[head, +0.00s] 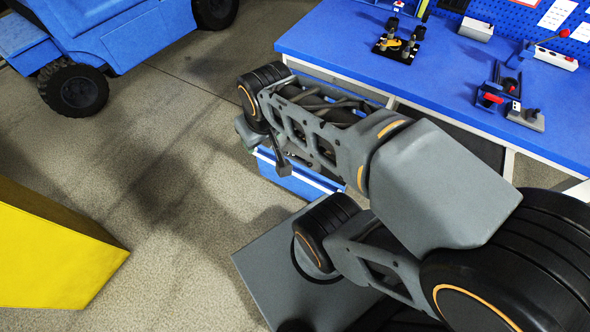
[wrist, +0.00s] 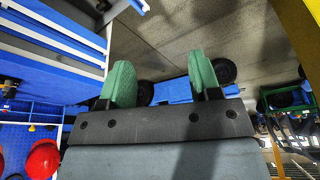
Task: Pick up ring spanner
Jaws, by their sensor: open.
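I cannot make out a ring spanner in either view. The blue workbench top (head: 440,75) is at the upper right of the head view, with small tools and fixtures on it too small to tell apart fully. My gripper (wrist: 160,76) shows in the wrist view with two green fingers wide apart and nothing between them. In the head view my arm reaches to the left of the bench, and its own links mostly hide the gripper. The gripper is beside the bench, near the blue drawers (head: 290,178), not over the bench top.
A black fixture with brass parts (head: 397,47) and a dark clamp (head: 494,93) stand on the bench. A blue vehicle (head: 125,35) is at upper left, a yellow block (head: 55,250) at lower left. The floor (head: 165,180) between is clear. A red helmet (wrist: 42,160) shows in the wrist view.

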